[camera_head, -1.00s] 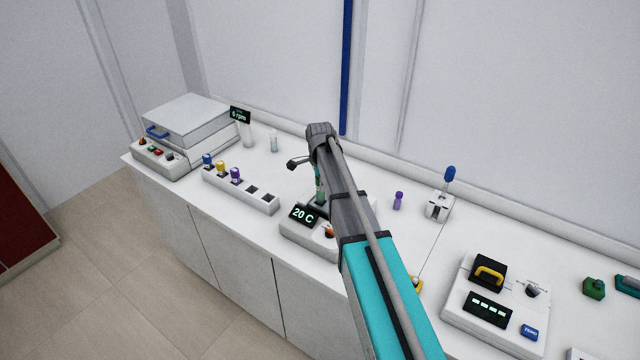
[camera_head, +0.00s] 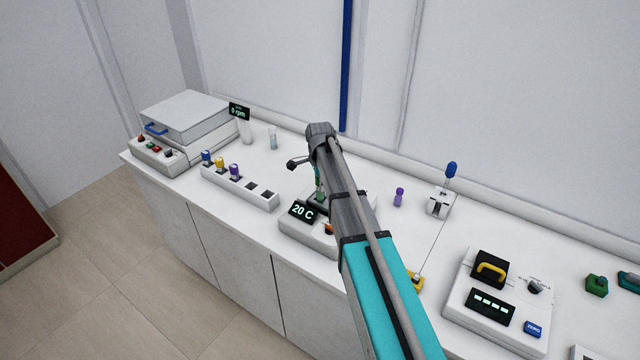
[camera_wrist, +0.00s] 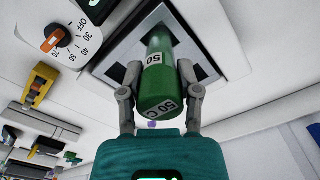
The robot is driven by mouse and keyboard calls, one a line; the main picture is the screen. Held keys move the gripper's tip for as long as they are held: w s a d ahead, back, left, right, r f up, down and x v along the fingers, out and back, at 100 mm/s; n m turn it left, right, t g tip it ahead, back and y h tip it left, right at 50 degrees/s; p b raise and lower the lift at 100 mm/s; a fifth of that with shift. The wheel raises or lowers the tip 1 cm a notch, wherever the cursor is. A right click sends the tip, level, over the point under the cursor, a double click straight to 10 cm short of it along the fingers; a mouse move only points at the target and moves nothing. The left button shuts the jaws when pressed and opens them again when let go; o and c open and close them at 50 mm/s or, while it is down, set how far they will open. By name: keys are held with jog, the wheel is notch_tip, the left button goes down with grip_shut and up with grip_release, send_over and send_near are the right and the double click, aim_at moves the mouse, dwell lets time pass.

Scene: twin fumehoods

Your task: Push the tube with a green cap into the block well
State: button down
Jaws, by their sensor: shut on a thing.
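The tube with a green cap (camera_wrist: 160,85) is between the fingers of my gripper (camera_wrist: 160,95) in the wrist view; its cap is marked 50 C. The fingers are shut on it. The tube's far end meets the dark square well area of the heating block (camera_wrist: 113,62); how deep it sits cannot be told. In the head view the block (camera_head: 296,228) shows a 20 C display. My gripper (camera_head: 318,188) is over the block there, mostly hidden by my arm, with a little green of the tube showing.
A white rack (camera_head: 222,186) with blue, yellow and purple capped tubes stands left of the block. A purple item (camera_head: 399,197) and a blue-topped device (camera_head: 440,204) stand to the right. A lidded machine (camera_head: 188,120) is at the far left.

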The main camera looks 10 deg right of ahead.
jog(key=shift+f+b, duration=2.05)
jog(key=shift+f, duration=0.05)
jog(key=shift+c, duration=1.1)
grip_release()
jog(key=shift+r, duration=0.25)
